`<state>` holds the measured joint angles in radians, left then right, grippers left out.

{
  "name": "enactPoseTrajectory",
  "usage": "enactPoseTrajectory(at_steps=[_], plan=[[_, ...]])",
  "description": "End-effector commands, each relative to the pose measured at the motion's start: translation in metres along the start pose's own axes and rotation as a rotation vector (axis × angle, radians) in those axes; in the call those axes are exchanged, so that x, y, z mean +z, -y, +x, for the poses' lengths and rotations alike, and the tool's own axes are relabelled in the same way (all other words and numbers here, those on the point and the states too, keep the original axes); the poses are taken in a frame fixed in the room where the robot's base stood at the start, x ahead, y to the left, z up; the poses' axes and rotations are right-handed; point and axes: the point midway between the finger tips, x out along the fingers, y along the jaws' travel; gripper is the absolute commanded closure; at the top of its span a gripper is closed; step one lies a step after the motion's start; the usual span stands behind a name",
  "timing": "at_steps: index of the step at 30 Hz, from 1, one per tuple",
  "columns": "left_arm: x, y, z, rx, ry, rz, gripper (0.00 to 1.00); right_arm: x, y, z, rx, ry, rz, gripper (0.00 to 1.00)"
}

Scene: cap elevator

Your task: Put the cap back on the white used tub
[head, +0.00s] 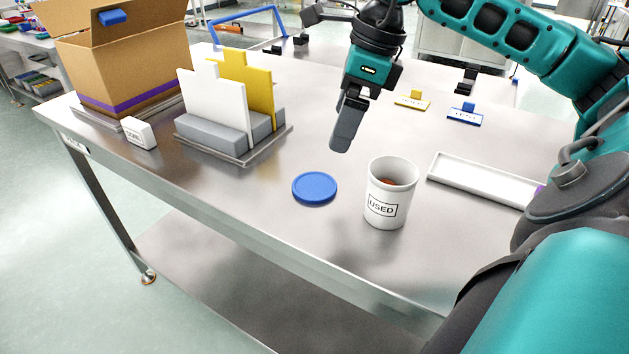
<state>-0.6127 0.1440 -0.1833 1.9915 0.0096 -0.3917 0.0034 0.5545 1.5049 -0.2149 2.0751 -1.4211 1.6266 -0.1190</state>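The white tub (385,215) labelled USED stands upright on the metal table with its top uncovered. Something orange-brown shows inside it. A round blue cap (314,187) lies flat on the table just left of the tub, apart from it. My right gripper (342,140) points down above the table, behind the cap and tub and touching neither. Its fingers overlap from this angle, so I cannot see whether there is a gap between them. No object shows in it. My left gripper is not in view.
A white tray (484,181) lies right of the tub. A grey holder (212,134) with white and yellow panels, a small white block (140,134) and an open cardboard box (130,65) stand left. Yellow (412,101) and blue (465,115) pieces lie behind. Table is clear around the cap.

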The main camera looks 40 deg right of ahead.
Motion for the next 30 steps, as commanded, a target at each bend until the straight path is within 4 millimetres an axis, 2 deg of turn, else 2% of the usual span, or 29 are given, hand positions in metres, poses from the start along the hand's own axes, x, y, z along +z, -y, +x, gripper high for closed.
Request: enactPoseTrajectory(at_steps=[6, 12, 25, 30], plan=[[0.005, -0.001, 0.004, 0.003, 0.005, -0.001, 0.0, 0.0, -0.001, 0.042, 0.006, -0.002, -0.001, 0.0], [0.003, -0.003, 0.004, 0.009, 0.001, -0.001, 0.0, 0.001, -0.001, 0.068, 0.005, 0.0, -0.001, 0.0], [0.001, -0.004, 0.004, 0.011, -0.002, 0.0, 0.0, 0.001, -0.001, 0.075, 0.004, 0.0, 0.0, 0.0], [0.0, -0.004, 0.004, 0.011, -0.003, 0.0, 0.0, 0.006, 0.0, 0.098, 0.008, 0.002, 0.0, 0.0]])
